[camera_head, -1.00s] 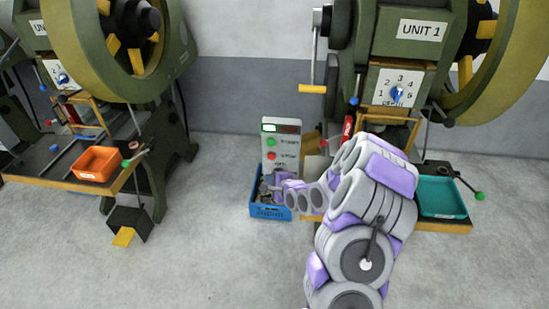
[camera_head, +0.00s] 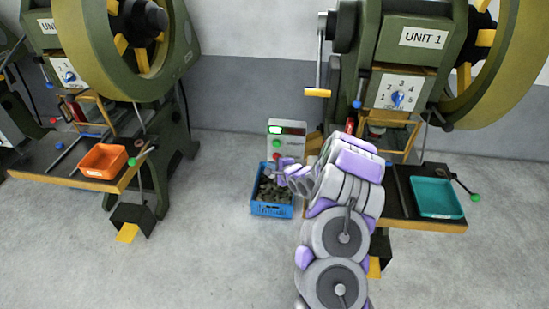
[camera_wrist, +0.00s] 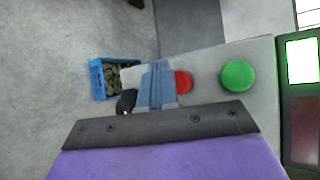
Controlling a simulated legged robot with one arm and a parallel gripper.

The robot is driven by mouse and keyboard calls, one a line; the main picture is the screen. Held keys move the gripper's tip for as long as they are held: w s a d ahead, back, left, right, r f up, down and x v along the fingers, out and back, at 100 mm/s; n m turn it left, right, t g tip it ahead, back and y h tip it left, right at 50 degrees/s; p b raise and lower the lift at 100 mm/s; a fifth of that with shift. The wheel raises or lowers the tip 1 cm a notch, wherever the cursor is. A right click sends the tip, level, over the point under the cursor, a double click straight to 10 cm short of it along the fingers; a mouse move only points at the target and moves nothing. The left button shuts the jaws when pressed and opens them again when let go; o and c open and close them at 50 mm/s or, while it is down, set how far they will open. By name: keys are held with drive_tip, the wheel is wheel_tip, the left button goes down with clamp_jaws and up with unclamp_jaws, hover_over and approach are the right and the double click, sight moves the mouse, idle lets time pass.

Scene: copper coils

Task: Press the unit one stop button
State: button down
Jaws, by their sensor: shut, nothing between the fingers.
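The grey control box (camera_head: 299,142) stands against the wall left of the UNIT 1 press (camera_head: 385,95). In the wrist view, its red stop button (camera_wrist: 183,81) sits beside the larger green button (camera_wrist: 238,75). In the head view, my gripper (camera_head: 281,165) is in front of the box's lower part.
A blue crate (camera_head: 271,210) of dark metal pieces is on the floor below my gripper. A teal tray (camera_head: 437,198) lies on the UNIT 1 table at right. Another press with an orange tray (camera_head: 103,161) stands at left.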

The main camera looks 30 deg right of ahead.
drive_tip(key=shift+d+f, duration=0.1)
drive_tip(key=shift+d, duration=0.25)
idle(1.3)
drive_tip(key=shift+d, duration=0.15)
drive_tip(key=shift+w+d+p, duration=0.15)
drive_tip(key=shift+d+p, duration=0.3)
drive_tip(key=shift+p, duration=0.2)
drive_tip(key=shift+w, duration=0.1)
drive_tip(key=shift+d+p, duration=0.1)
drive_tip(key=shift+p, duration=0.2)
